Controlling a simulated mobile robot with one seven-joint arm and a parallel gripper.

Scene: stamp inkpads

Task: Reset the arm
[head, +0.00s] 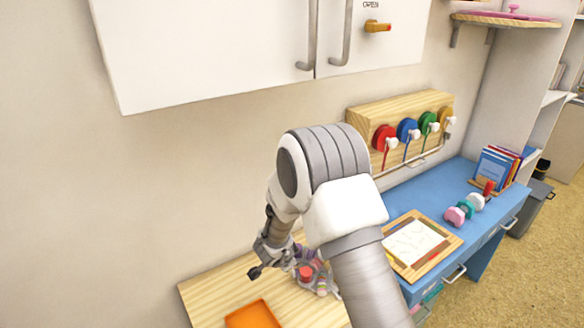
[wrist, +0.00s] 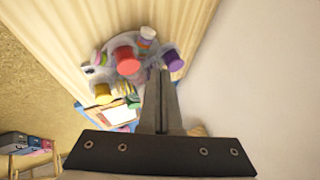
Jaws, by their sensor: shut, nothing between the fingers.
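My gripper (head: 254,272) is at the lower left of the head view, at the end of my bent arm, above the wooden tabletop (head: 215,292). In the wrist view its two fingers (wrist: 162,78) are together with nothing between them. A clear round holder (wrist: 138,45) with several colored pieces stands on the tabletop beyond the fingers. It shows a red piece (wrist: 127,60), a purple one (wrist: 173,59) and a yellow one (wrist: 103,93). In the head view my gripper and arm partly hide this holder.
An orange tray (head: 254,316) lies at the front of the tabletop. A blue desk (head: 466,174) to the right bears a framed paper (head: 412,243), stamps (head: 456,215) and books (head: 492,168). White cabinets (head: 210,50) hang above. The plain wall (head: 150,190) is close on the left.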

